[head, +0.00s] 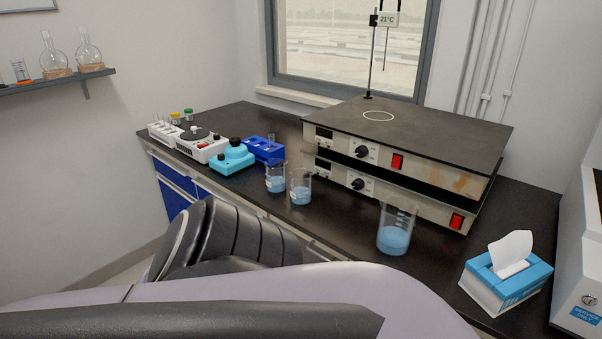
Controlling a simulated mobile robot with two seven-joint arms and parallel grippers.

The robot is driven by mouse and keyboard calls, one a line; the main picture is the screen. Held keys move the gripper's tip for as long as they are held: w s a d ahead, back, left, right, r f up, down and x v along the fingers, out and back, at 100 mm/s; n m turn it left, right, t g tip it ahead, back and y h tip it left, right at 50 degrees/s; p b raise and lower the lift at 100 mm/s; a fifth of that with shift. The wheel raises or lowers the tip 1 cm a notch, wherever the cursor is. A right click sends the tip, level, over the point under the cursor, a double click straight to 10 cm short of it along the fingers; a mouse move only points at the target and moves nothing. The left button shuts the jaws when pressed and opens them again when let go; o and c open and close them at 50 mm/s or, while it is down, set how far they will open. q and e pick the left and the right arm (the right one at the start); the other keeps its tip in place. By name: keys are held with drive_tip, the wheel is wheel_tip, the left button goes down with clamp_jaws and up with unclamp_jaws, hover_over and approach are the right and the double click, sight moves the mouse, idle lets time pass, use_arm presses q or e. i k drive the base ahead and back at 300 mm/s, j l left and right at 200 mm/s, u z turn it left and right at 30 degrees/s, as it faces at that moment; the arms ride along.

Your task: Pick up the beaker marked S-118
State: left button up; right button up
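Three glass beakers with blue liquid stand upright on the black bench in the head view. One beaker (275,180) and a second beaker (300,188) stand close together near the front edge, left of the stacked hotplate units. A larger beaker (396,233) stands apart to the right, in front of the units. Pale labels or markings show on the glass, but they are too small to read, so I cannot tell which is S-118. Neither of my grippers is visible; only parts of my own arm fill the foreground.
Two stacked hotplate units (400,145) with a stand rod fill the back of the bench (345,222). A blue tube rack (264,148), a turquoise device (232,158) and a white device (203,147) stand left. A tissue box (507,277) and white machine (583,250) stand right.

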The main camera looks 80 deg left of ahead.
sight(276, 176)
drive_tip(key=u, duration=2.7)
drive_tip(key=z, duration=0.5)
drive_tip(key=i+j+z, duration=0.1)
drive_tip(key=j+z, duration=0.5)
drive_tip(key=j, duration=0.2)
drive_tip(key=j+z, duration=0.1)
drive_tip(key=j, duration=0.3)
drive_tip(key=i+j+z, duration=0.15)
drive_tip(key=j, duration=0.2)
drive_tip(key=j+z, duration=0.15)
drive_tip(key=j, duration=1.45)
